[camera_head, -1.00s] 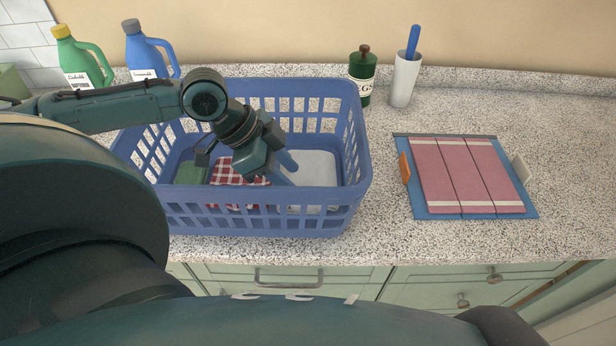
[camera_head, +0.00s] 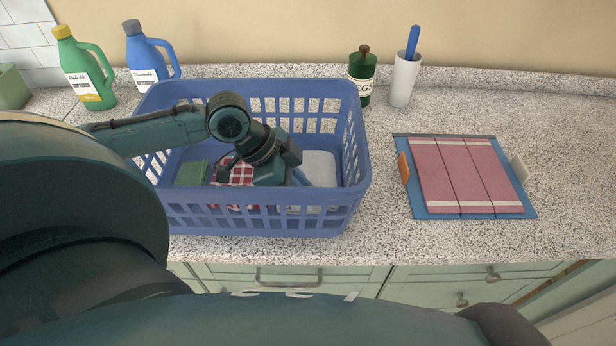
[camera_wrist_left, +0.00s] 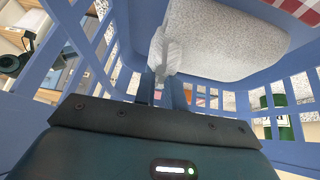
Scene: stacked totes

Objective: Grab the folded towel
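A white folded towel (camera_head: 320,168) lies at the right inside the blue laundry basket (camera_head: 352,200). It also shows in the left wrist view (camera_wrist_left: 225,42). My left gripper (camera_wrist_left: 163,80) reaches down into the basket at the white towel's left edge. Its fingers are close together, and a crumpled white fold shows at their tips. I cannot tell whether they are shut on it. A pink cloth (camera_head: 440,175) lies flat on a blue board (camera_head: 420,207) to the right. My right gripper is not in view.
A red-checked cloth (camera_head: 236,173) and a green cloth (camera_head: 191,173) lie in the basket. Blue (camera_head: 146,50) and green (camera_head: 88,70) jugs, a dark green canister (camera_head: 362,72) and a white cup (camera_head: 404,80) stand behind. The far right counter is clear.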

